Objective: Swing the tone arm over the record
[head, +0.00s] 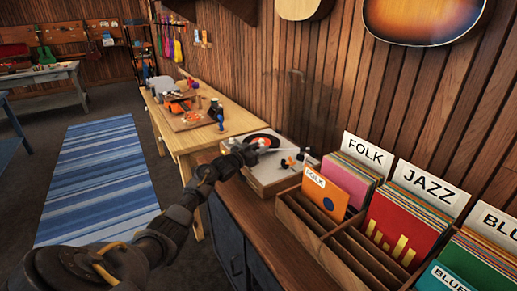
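The turntable (268,182) has a pale plinth and stands on the dark wooden cabinet. A black record with an orange-red label (264,141) lies at its far left part. A thin light rod that looks like the tone arm (273,150) runs from the right side of the deck toward my gripper. My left gripper (250,154) is at the turntable's near left, in front of the record, and hides part of the deck. Its fingers are small and dark, so I cannot tell whether they are open or touch the tone arm. My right gripper is out of view.
A wooden crate (318,222) of records with FOLK and JAZZ dividers stands close on the right. A wooden workbench (236,122) with tools and small parts is behind to the left. A wood-slat wall rises behind the turntable. A blue striped rug (100,180) lies on the floor.

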